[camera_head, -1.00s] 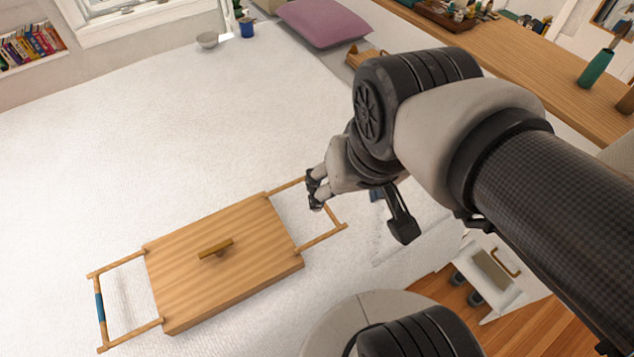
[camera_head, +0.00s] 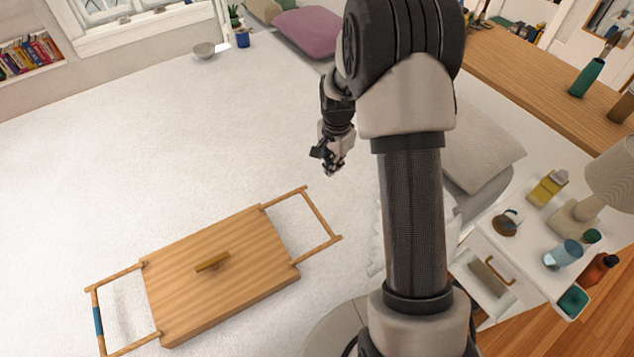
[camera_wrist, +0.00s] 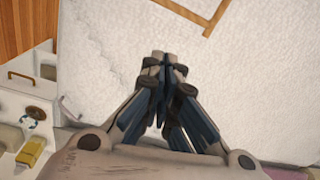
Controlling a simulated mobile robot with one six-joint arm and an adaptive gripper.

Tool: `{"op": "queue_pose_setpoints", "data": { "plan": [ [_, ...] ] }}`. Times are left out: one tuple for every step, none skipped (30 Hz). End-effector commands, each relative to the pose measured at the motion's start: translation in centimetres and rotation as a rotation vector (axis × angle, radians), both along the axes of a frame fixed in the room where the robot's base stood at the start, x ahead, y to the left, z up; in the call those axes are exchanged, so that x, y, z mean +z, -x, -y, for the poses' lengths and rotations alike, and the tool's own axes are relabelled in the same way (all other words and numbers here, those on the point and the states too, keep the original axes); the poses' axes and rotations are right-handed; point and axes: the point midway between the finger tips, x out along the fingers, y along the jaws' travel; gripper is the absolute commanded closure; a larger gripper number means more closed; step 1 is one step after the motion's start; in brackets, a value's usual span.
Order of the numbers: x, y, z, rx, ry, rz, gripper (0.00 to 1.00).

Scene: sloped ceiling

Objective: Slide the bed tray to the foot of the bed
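The wooden bed tray (camera_head: 222,268) lies flat on the white bed (camera_head: 200,140), near its front side. It has a frame handle at each short end and a brass-coloured grip in the middle of its top. The left frame has a blue band. My gripper (camera_head: 328,163) hangs above the bed, beyond the tray's right frame handle and apart from it. In the wrist view my gripper (camera_wrist: 165,60) has its fingertips together with nothing between them. A corner of the tray's frame handle (camera_wrist: 207,24) shows at the top of that view.
A white nightstand (camera_head: 530,270) with a lamp, a mug and bottles stands at the right, its drawer open. A pink pillow (camera_head: 308,30) and a bowl (camera_head: 204,49) are at the back. The bed surface left of and behind the tray is clear.

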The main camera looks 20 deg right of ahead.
Motion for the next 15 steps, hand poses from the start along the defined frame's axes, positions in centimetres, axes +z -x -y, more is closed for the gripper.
{"op": "queue_pose_setpoints", "data": {
  "plan": [
    [-2.0, -0.2, 0.5, -0.039, -0.006, -0.018, 1.0],
    [-3.0, -0.3, 0.7, -0.063, -0.008, -0.024, 1.0],
    [-4.1, -0.4, 1.0, -0.09, -0.01, -0.03, 1.0],
    [-4.9, -0.4, 1.2, -0.106, -0.011, -0.035, 1.0],
    [-5.5, -0.5, 1.3, -0.122, -0.013, -0.039, 1.0],
    [-6.2, -0.5, 1.5, -0.138, -0.014, -0.042, 1.0],
    [-6.6, -0.5, 1.6, -0.148, -0.014, -0.044, 1.0],
    [-7.0, -0.5, 1.7, -0.156, -0.015, -0.046, 1.0],
    [-7.3, -0.6, 1.7, -0.163, -0.015, -0.047, 1.0],
    [-7.5, -0.6, 1.8, -0.166, -0.016, -0.048, 1.0],
    [-7.8, -0.6, 1.8, -0.168, -0.016, -0.048, 1.0],
    [-8.1, -0.6, 1.8, -0.169, -0.015, -0.049, 1.0],
    [-8.4, -0.5, 1.8, -0.169, -0.015, -0.049, 1.0],
    [-8.8, -0.5, 1.8, -0.169, -0.016, -0.049, 1.0],
    [-9.4, -0.5, 1.8, -0.168, -0.016, -0.05, 1.0]
  ]
}}
